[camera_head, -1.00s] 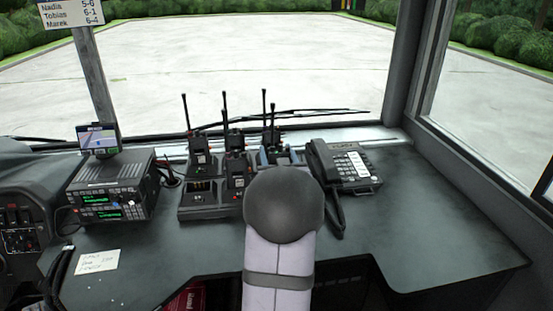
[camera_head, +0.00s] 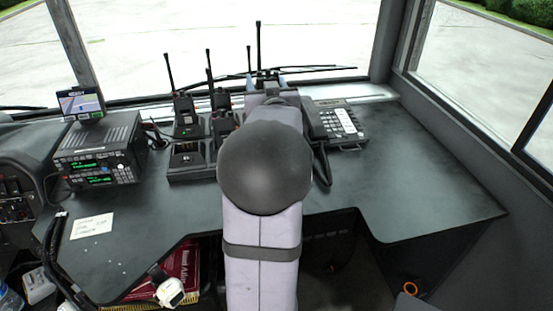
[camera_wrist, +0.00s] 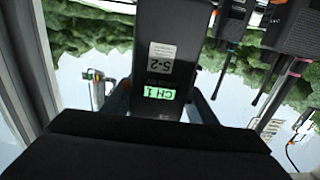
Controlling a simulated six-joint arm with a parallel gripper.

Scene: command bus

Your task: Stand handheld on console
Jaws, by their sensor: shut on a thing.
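My gripper (camera_head: 266,78) is shut on a black handheld radio (camera_wrist: 165,60), held in the air above the back of the console (camera_head: 410,190). In the head view its antenna (camera_head: 258,42) points up, and my arm hides most of its body. The wrist view shows the handheld upside down in the picture, with a lit green display and a white label reading S-2. A blue finger shows on each side of it. The handheld's lower end is out of sight.
A charger (camera_head: 178,177) with several other handhelds and an empty front-left slot stands left of my arm. A desk phone (camera_head: 340,122) is to the right. A radio unit (camera_head: 98,155) and a note (camera_head: 92,226) are at left. The console's right part is clear.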

